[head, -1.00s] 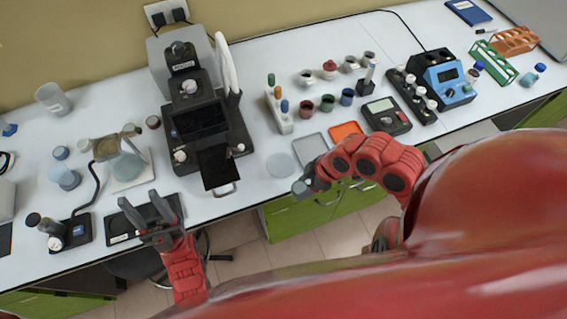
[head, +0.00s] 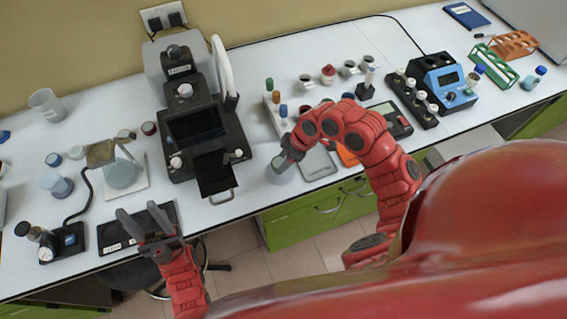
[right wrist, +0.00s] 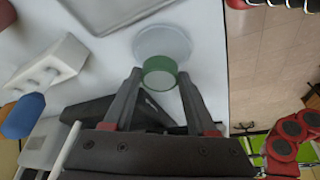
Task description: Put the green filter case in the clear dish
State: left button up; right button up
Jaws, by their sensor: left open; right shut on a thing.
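The green filter case (right wrist: 160,66), a small round case with a green rim and pale face, sits between the fingertips of my right gripper (right wrist: 160,77), which is shut on it. The clear dish (right wrist: 165,37) is a pale round disc on the table just beyond the case, which overlaps its edge in the right wrist view. In the head view my right gripper (head: 287,160) is over the dish (head: 276,176) and partly covers it; I cannot make out the case there. Whether case and dish touch is unclear. My left gripper (head: 140,214) is open and empty, near the table's front edge.
A white rack (head: 272,112) with coloured caps stands behind.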

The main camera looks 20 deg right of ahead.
notch_tip(320, 180, down, 2)
jog(key=shift+s+f+p, duration=0.1)
jog(key=shift+s+p, duration=0.05)
jog(key=shift+p, duration=0.35)
jog(key=shift+f, duration=0.35)
jog(key=shift+f, duration=0.15)
jog(key=o, duration=1.3)
